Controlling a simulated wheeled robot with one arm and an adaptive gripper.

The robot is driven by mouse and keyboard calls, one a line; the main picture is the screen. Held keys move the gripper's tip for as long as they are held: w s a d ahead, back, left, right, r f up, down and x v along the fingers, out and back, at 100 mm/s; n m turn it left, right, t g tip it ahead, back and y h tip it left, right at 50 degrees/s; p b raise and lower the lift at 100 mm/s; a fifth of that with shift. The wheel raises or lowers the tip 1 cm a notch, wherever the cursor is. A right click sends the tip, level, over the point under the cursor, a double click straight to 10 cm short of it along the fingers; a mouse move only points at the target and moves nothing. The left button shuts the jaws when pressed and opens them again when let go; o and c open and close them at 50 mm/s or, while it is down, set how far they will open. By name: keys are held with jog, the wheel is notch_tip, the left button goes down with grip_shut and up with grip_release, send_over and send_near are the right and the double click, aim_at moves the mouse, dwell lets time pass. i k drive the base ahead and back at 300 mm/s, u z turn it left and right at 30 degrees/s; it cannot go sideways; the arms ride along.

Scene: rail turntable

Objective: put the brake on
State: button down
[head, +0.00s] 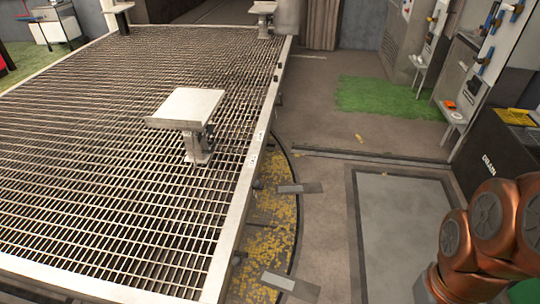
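No part is clearly recognisable as the brake in the head view. A large grated deck with a pale frame (236,215) fills the left side, apparently the turntable. A pale flat-topped pedestal (186,106) stands on the grating. My copper-coloured arm shows at the lower right, but my gripper is outside the picture.
A curved pit edge with yellow flecks (262,222) runs beside the deck. A grey floor plate (405,232) lies to its right. A black bin (497,150) and wall panels with small coloured fittings (503,45) stand at the right. Floor near the green mat (388,97) is open.

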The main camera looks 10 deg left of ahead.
aim_at(256, 184)
jog(key=u, duration=0.45)
jog(key=i, duration=1)
jog(key=u, duration=1.5)
jog(key=i, duration=0.45)
jog(key=u, duration=0.3)
